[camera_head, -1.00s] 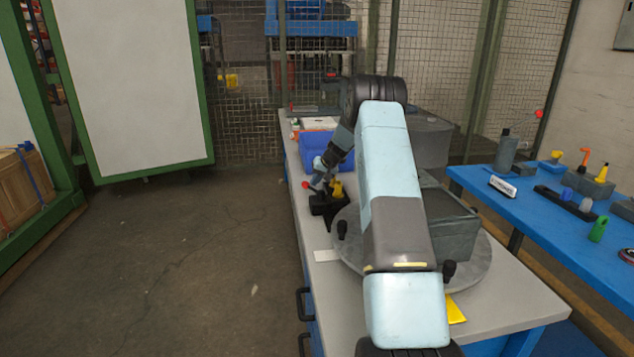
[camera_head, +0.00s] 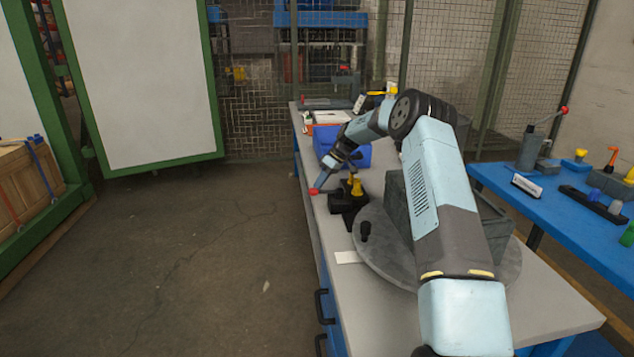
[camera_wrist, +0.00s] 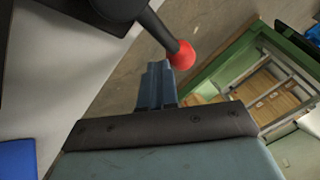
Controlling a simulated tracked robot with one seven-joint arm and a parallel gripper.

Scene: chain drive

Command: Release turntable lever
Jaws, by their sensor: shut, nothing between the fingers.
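The turntable lever has a red knob (camera_head: 313,191) on a dark arm. It sticks out to the left of a black lever base (camera_head: 347,204) at the edge of the round grey turntable (camera_head: 378,250). My gripper (camera_head: 325,178) is shut and empty, tilted down beside the knob. In the wrist view, the closed fingertips (camera_wrist: 157,75) are just left of and below the red knob (camera_wrist: 182,55), with the black lever rod (camera_wrist: 158,28) running up and left. I cannot tell whether they touch. My arm hides part of the turntable.
A grey box (camera_head: 490,220) stands on the turntable. A blue bin (camera_head: 350,150) is behind the lever on the grey workbench (camera_head: 375,320). A blue table (camera_head: 550,205) with tools is at right. The floor (camera_head: 200,260) at left is open.

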